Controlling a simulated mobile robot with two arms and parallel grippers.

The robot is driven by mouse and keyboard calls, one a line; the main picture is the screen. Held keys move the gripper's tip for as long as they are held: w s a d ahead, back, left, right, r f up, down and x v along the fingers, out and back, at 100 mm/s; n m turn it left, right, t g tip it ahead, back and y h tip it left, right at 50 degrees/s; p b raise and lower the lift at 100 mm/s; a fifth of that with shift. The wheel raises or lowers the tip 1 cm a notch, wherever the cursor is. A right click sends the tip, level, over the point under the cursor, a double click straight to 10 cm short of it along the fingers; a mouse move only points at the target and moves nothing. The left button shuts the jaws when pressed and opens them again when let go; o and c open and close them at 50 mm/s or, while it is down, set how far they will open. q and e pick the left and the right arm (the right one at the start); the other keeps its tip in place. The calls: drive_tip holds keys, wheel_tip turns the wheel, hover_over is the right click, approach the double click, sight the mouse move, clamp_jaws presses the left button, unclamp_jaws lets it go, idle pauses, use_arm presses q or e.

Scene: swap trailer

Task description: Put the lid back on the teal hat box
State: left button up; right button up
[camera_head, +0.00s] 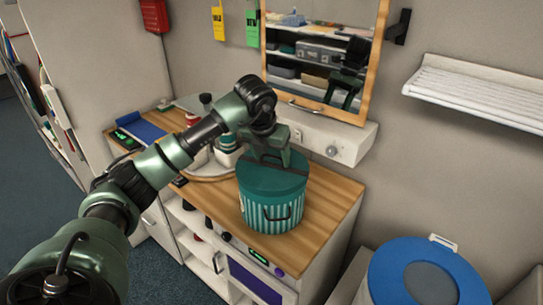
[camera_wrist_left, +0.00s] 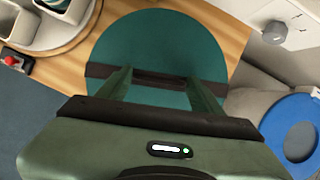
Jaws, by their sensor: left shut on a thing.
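The teal hat box (camera_head: 272,215) stands upright on the wooden counter, with pale vertical stripes and a dark handle on its side. Its round teal lid (camera_head: 285,183) is level over the top of the box. I see no clear gap between them, but cannot tell whether it is fully seated. My left gripper (camera_head: 271,163) points down over the lid and is shut on the dark strap across it. The left wrist view shows the lid (camera_wrist_left: 160,40) with the strap between my fingers (camera_wrist_left: 163,80); the box is hidden below. My right gripper is not in view.
A tray (camera_head: 215,177) with cups stands left of the box on the counter (camera_head: 325,205). A mirror (camera_head: 318,50) and a ledge with a knob (camera_head: 331,151) are behind. A blue-lidded bin (camera_head: 385,270) stands at the lower right. The counter right of the box is bare.

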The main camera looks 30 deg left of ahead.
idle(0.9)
use_arm(q)
drive_tip(key=o, duration=1.5)
drive_tip(key=shift+o, duration=0.9)
drive_tip(key=shift+f, duration=0.1)
wheel_tip(320, 180, up, 7)
drive_tip(key=p, duration=0.4)
drive_tip(key=shift+p, duration=0.3)
